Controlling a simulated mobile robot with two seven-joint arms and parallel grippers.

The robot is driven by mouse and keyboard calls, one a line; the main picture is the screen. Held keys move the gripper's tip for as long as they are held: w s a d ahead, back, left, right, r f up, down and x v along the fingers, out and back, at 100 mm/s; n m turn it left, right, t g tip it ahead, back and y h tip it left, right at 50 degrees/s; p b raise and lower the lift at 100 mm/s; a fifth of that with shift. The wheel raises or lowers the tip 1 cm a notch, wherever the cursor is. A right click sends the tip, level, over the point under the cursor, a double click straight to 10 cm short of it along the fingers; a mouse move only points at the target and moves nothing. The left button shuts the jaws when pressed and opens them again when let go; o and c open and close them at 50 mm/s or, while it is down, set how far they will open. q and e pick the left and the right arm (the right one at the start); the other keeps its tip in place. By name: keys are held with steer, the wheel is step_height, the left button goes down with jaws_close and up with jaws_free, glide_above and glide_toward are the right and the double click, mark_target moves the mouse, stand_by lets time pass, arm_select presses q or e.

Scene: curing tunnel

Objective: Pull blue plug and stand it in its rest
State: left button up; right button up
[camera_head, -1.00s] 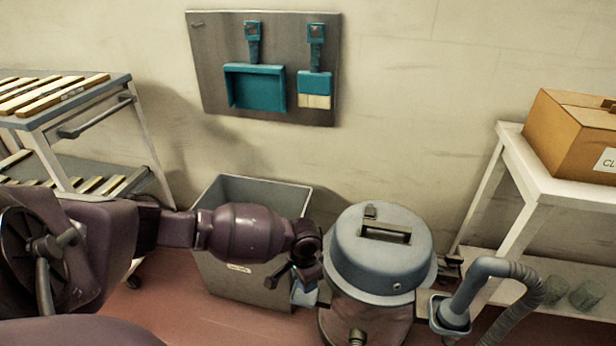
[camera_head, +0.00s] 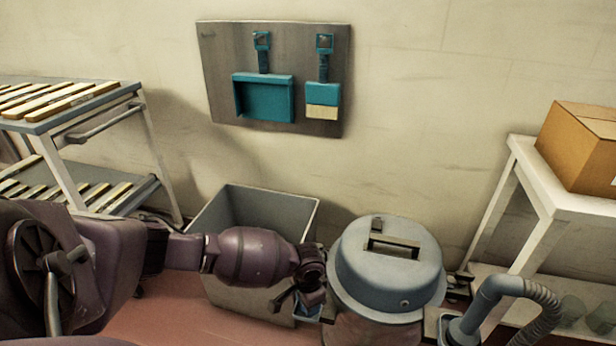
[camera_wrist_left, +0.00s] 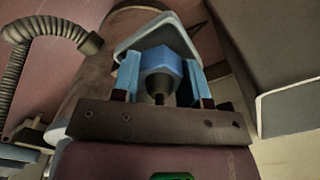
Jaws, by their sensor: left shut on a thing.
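In the left wrist view, my left gripper (camera_wrist_left: 162,82) is shut on the blue plug (camera_wrist_left: 161,66), which sits between its two fingers. A pale-rimmed holder (camera_wrist_left: 128,44) shows just behind the plug; I cannot tell whether the plug is inside it or only in front of it. In the head view, my left gripper (camera_head: 307,300) is at the left side of the grey-blue vacuum drum (camera_head: 388,275), with a small patch of blue (camera_head: 312,297) at its jaws. The lower part of the plug is hidden. My right gripper is not in view.
A grey bin (camera_head: 225,285) stands behind my left arm. A ribbed hose (camera_head: 545,315) bends at the drum's right. A white table (camera_head: 560,200) with a cardboard box (camera_head: 580,150) is at right, a slatted rack (camera_head: 65,118) at left.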

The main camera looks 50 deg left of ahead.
arm_select(q)
steer(key=o, duration=1.3)
steer(key=shift+c, duration=0.2)
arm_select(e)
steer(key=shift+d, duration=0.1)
arm_select(q)
steer(key=shift+r, duration=0.1)
step_height(320, 180, up, 10)
steer(key=p, duration=0.4)
steer(key=shift+w+f, duration=0.15)
steer(key=shift+f, duration=0.1)
steer(key=shift+r, duration=0.55)
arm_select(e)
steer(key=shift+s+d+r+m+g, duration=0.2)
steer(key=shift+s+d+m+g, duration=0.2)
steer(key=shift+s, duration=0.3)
